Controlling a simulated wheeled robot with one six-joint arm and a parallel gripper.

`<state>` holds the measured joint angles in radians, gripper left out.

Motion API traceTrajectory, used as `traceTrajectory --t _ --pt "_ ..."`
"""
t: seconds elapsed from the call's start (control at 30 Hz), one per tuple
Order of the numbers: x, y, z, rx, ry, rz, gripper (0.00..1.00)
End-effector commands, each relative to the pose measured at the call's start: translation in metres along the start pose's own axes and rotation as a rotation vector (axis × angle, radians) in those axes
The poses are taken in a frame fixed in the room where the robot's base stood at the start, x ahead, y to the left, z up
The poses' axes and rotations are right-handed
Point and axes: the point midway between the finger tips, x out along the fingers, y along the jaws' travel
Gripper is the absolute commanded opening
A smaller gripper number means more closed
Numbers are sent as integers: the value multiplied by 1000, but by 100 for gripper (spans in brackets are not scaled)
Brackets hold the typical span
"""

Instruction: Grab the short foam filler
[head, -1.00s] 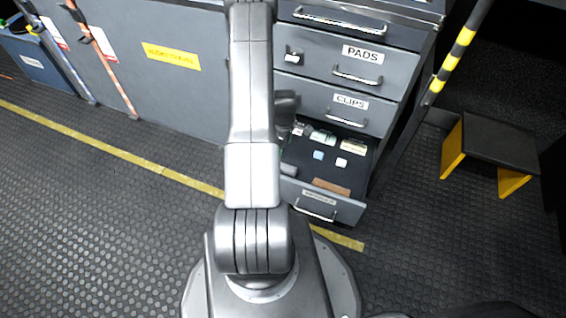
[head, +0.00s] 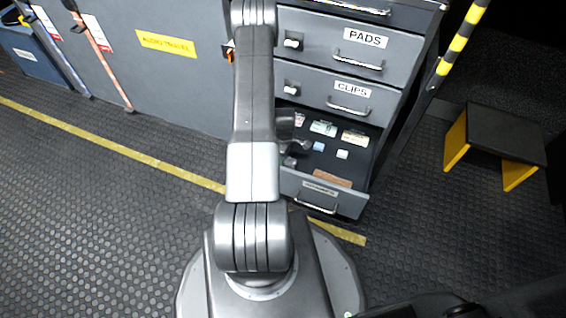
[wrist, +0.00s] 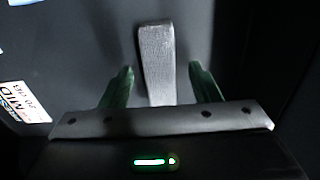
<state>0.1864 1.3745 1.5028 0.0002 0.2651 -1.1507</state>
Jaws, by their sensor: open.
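A grey, coarse-textured strip (wrist: 156,58), which looks like the foam filler, lies on the dark drawer floor in the wrist view. My gripper (wrist: 160,72) is open, with one green finger on each side of the strip and a visible gap on both sides. The strip's near end is hidden behind the gripper body. I cannot tell how far the fingertips are above the floor. In the head view my arm hides the strip, and the gripper is mostly hidden too, over the left part of the open drawer (head: 345,205).
The drawer also holds a brown block (head: 332,179), a light-blue block (head: 318,146), a white block (head: 342,154) and printed labels. A "MID" label (wrist: 22,102) lies left of the gripper. Shut CLIPS (head: 352,89) and PADS (head: 365,38) drawers are above. A step stool (head: 500,135) stands right.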

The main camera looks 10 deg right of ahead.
Motion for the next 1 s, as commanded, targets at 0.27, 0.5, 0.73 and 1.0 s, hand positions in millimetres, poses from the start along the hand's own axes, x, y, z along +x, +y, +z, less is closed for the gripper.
traceTrajectory --t 0.27,0.5,0.73,1.0 --pt "5 0 0 -1 0 0 54" --pt "5 0 0 -1 0 1 9" --pt "5 0 0 -1 0 1 9" --pt "-16 1 -1 -1 2 4 9"
